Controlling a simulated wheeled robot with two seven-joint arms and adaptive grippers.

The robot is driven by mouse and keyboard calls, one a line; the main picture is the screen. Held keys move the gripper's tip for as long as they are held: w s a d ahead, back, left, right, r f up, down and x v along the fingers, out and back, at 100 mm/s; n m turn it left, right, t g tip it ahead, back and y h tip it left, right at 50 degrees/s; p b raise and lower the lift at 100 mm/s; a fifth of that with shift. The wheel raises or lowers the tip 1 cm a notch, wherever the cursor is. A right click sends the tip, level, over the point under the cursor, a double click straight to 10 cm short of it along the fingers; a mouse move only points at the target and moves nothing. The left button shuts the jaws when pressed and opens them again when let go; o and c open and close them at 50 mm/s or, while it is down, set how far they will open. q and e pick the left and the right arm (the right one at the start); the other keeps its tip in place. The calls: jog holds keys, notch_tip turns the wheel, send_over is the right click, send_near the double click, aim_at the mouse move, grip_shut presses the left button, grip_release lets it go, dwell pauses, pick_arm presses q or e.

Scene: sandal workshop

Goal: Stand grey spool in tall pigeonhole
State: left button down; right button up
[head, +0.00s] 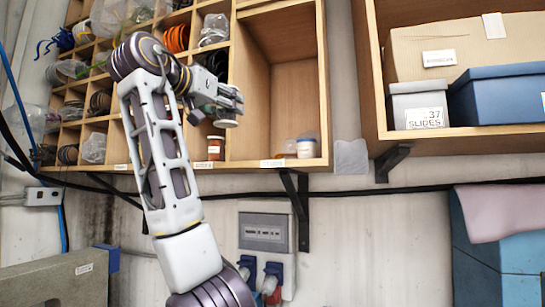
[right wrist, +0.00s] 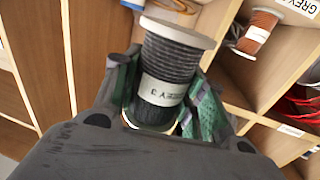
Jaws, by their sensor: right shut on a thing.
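The grey spool (right wrist: 168,70) has pale end flanges and a white label. In the right wrist view it lies between the green-padded fingers of my right gripper (right wrist: 160,100), which is shut on it. In the head view my right gripper (head: 222,102) is raised in front of the shelf, by the left side of the tall pigeonhole (head: 297,95); the spool is mostly hidden by the gripper there. My left gripper is not in view.
Small pigeonholes (head: 95,125) with coils and bags fill the shelf's left part. A brown spool (right wrist: 258,32) shows in the right wrist view. Boxes (head: 445,50) fill the right shelf.

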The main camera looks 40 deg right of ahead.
jog(key=shift+w+a+f+p+x, duration=0.15)
jog(key=shift+w+f+p+x, duration=0.55)
jog(key=shift+x, duration=2.45)
jog(key=shift+w+a+f+p+x, duration=0.2)
jog(key=shift+f+p+x, duration=0.6)
jog(key=shift+x, duration=2.35)
jog(key=shift+w+a+f+p+x, duration=0.1)
jog(key=shift+w+f+p+x, duration=0.65)
jog(key=shift+x, duration=2.4)
jog(key=shift+s+a+r+p, duration=0.1)
jog(key=shift+s+r+p, duration=0.15)
jog(key=shift+r+p, duration=0.15)
jog(key=shift+f, duration=1.15)
jog(key=shift+w+d+f+p, duration=0.1)
jog(key=shift+d+f+p, duration=0.15)
jog(key=shift+f+p, duration=0.3)
jog(key=shift+f, duration=0.2)
